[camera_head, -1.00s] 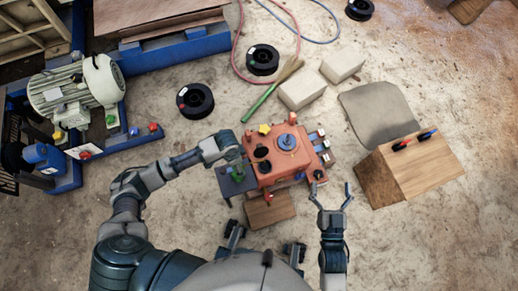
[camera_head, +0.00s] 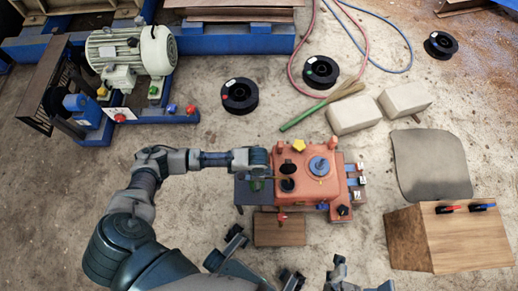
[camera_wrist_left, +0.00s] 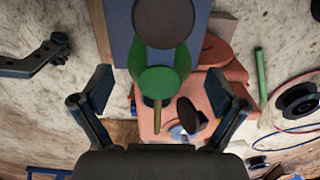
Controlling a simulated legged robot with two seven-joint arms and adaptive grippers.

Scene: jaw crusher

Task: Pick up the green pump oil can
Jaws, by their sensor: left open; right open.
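The green pump oil can (camera_wrist_left: 158,78) shows in the left wrist view between my left gripper's fingers (camera_wrist_left: 160,88), which are spread apart with space on both sides. A dark round disc is just above it in that view. In the head view my left wrist covers the can's place, beside the orange machine (camera_head: 311,184) at the grey-blue side plate (camera_head: 254,193). Whether the can touches a finger cannot be told. My right gripper (camera_head: 361,274) is open and empty at the bottom edge of the head view, partly cut off.
The orange machine has knobs and levers on top, close to my left wrist. A wooden block (camera_head: 279,229) lies in front of it. A wooden box with handles (camera_head: 450,238) stands at right. A green-handled brush (camera_head: 322,105) and pale blocks (camera_head: 354,114) lie behind. Bare floor is at left.

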